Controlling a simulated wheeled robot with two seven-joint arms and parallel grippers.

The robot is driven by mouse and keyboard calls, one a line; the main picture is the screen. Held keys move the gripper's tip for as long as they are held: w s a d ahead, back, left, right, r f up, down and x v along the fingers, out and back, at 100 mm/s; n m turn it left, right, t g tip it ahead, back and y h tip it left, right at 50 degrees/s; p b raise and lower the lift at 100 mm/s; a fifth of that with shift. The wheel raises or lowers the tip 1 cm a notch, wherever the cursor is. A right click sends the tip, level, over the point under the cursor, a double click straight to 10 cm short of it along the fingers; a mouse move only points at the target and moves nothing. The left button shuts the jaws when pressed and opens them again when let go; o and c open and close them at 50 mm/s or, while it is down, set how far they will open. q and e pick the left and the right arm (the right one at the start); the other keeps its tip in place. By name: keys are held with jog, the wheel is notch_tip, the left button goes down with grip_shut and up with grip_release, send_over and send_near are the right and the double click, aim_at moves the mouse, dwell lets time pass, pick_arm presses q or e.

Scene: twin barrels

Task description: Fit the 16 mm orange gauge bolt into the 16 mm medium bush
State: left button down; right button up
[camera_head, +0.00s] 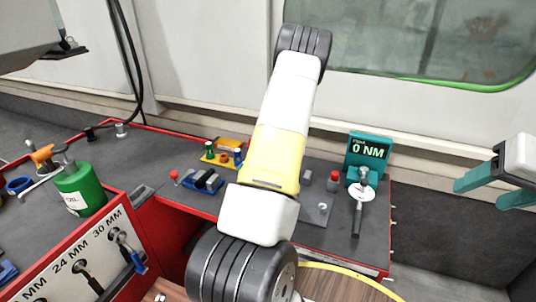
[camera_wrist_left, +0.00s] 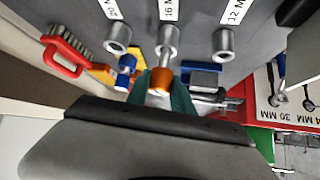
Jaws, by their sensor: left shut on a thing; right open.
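My left gripper (camera_wrist_left: 165,95) is shut on the orange bolt (camera_wrist_left: 160,80) in the left wrist view. The bolt's silver shank points toward the medium bush (camera_wrist_left: 168,42), a grey ring beside the "16 M" label. I cannot tell whether its tip is at or inside the mouth. The other bushes stand to the left (camera_wrist_left: 118,38) and right (camera_wrist_left: 223,44), the right one labelled 12. In the head view my own arm crosses the middle, and the left gripper and bushes are hidden. My right gripper (camera_head: 492,185) is open and empty at the right, off the bench.
A yellow rack (camera_head: 212,160) with coloured pieces and a blue vise-like block (camera_head: 205,183) stand on the bench. A teal display (camera_head: 368,150) reads 0 NM at its right end. A green canister (camera_head: 80,188) stands at the left. A red-handled brush (camera_wrist_left: 62,55) shows in the wrist view.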

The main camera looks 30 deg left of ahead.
pick_arm(q)
jog(key=shift+f, duration=1.05)
jog(key=c, duration=1)
grip_release()
jog(key=shift+c, duration=0.2)
jog(key=w+v, duration=0.1)
jog(key=v, duration=0.6)
jog(key=shift+s+d+r, duration=0.25)
jog(key=shift+s+d, duration=0.05)
jog(key=shift+s, duration=0.2)
